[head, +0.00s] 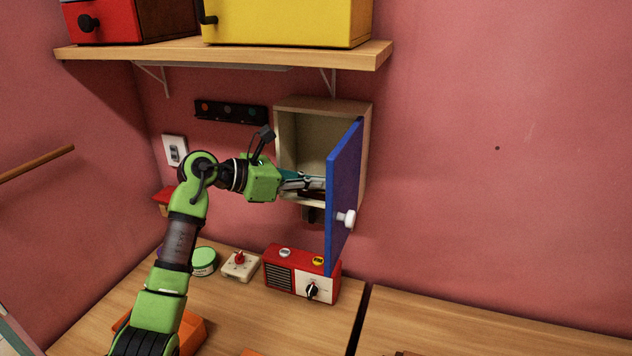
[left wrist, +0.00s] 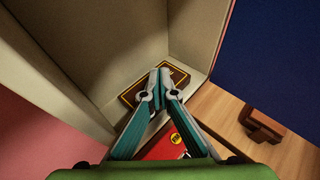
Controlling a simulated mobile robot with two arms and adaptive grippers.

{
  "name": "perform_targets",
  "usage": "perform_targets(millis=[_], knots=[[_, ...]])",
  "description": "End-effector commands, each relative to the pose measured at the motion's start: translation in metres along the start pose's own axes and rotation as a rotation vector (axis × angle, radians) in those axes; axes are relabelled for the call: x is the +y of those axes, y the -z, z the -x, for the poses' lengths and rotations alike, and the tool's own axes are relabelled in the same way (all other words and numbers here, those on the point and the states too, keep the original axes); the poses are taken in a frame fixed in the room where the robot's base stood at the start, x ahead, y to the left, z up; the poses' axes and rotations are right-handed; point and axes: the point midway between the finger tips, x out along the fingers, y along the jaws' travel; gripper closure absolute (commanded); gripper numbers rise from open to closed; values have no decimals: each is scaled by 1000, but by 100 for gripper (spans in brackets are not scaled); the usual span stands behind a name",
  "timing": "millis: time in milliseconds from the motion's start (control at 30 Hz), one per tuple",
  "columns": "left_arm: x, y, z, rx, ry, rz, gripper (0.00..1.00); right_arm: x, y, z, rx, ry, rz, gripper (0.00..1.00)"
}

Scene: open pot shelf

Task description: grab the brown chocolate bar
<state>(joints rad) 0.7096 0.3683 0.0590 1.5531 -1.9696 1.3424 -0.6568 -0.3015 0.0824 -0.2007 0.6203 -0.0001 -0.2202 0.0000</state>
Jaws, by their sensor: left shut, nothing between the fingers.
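A dark brown bar with a gold border, the chocolate bar (left wrist: 178,74), lies on the floor of the small open wall cabinet (head: 366,130). My left gripper (head: 318,184) reaches into the cabinet, low, behind the open blue door (head: 343,190). In the left wrist view the left gripper's fingertips (left wrist: 159,70) are together, in front of the bar, and hide its middle. Nothing is held between them. I cannot tell whether the fingers touch the bar. My right gripper is not in view.
The blue door swings out close to the right of my left gripper. A wooden shelf (head: 230,55) with a yellow box (head: 285,22) and a red box (head: 105,20) hangs above. Below, a red radio (head: 290,272), a green tin (head: 204,262) and a switch box (head: 240,265) stand on the table.

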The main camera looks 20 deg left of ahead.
Motion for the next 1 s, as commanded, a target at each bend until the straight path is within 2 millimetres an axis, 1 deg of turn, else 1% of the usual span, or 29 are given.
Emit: perform_targets(millis=[33,167,300,400,500,800,1000], knots=[[-1,8,-2,18,6,6,100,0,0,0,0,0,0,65],[-1,11,-1,21,6,7,100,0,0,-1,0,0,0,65],[1,22,17,25,2,8,100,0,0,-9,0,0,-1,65],[0,26,29,26,3,8,100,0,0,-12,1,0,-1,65],[0,26,34,26,5,9,100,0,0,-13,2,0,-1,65],[-1,26,34,27,5,10,100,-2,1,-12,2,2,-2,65],[0,11,39,26,4,8,100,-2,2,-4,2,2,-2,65]])
